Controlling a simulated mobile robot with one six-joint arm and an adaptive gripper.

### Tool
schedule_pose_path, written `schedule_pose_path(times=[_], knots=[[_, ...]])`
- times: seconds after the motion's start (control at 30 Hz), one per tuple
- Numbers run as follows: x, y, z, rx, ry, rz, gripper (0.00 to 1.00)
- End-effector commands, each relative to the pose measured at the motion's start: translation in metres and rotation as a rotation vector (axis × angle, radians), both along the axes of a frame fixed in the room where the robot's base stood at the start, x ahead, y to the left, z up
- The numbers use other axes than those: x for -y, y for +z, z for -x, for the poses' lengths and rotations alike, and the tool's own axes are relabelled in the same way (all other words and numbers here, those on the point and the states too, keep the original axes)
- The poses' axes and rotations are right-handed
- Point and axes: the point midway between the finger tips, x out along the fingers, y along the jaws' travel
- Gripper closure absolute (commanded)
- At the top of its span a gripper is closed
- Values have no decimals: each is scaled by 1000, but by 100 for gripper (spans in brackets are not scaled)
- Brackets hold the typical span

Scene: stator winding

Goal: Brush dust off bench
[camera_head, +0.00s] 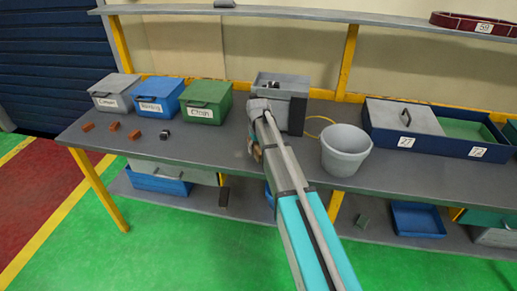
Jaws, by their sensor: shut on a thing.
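The grey bench (205,153) runs across the view. My arm reaches over it from the lower right, and my gripper (254,149) is low over its middle, mostly hidden behind my own arm. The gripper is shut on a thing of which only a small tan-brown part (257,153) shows. It may be a brush; its shape and whether it touches the bench cannot be told. Dust is too faint to make out on the bench top.
Grey, blue and green labelled boxes (206,102) stand at the back left. Small brown blocks (114,126) and a dark piece (165,134) lie before them. A grey bin (290,84) is behind my arm. A bucket (345,150) and blue tray (440,144) stand right.

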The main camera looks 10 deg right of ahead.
Motion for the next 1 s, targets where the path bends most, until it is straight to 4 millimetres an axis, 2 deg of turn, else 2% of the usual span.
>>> schedule_pose_path(times=[0.53, 1.0], knots=[[-29, 2, -12, 0, 1, -1, 68], [-32, 2, -12, 0, 0, 0, 68]])
